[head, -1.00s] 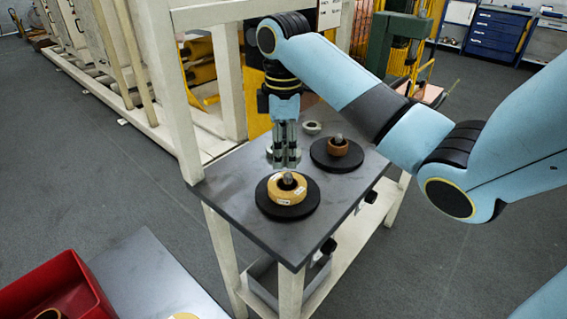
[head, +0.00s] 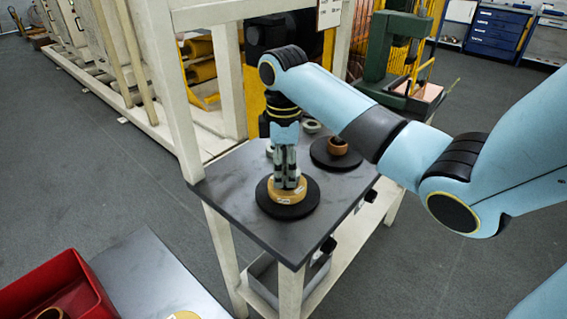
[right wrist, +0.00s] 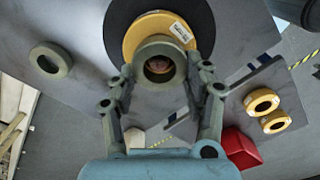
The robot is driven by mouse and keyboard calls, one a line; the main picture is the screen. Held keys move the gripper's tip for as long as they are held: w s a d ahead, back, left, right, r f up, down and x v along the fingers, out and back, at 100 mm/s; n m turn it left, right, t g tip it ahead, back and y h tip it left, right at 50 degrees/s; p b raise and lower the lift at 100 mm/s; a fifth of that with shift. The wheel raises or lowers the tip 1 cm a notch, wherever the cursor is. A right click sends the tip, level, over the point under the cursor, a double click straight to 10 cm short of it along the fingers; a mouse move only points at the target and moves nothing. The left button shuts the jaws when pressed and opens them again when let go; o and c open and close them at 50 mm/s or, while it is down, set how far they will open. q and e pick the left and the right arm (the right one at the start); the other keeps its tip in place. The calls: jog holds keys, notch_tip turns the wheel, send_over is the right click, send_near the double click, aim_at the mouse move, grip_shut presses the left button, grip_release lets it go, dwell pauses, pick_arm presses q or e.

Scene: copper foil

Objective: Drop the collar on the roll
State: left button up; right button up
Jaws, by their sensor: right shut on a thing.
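A yellow roll (head: 284,198) with white labels lies on a round black plate (head: 271,209) near the table's front edge. The roll (right wrist: 155,24) and black plate (right wrist: 117,40) also show in the right wrist view. My right gripper (head: 290,185) points down right over this roll. In the right wrist view, my right gripper (right wrist: 167,70) is shut on a grey-green collar (right wrist: 158,43). The collar overlaps the roll in that view, and a brownish centre shows through its hole. I cannot tell whether the collar touches the roll. My left gripper is not in view.
A brown roll (head: 337,147) sits on a second black plate (head: 325,160) farther back. A loose grey-green ring (head: 311,127) lies behind it on the dark table (head: 232,178); another (head: 270,148) lies left of my gripper. A red bin (head: 60,285) stands front left.

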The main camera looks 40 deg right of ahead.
jog(key=o, duration=1.4)
jog(key=shift+c, duration=0.2)
notch_tip(320, 180, up, 8)
jog(key=shift+f, duration=0.25)
notch_tip(320, 180, up, 6)
jog(key=p, duration=0.5)
jog(key=shift+f, duration=0.1)
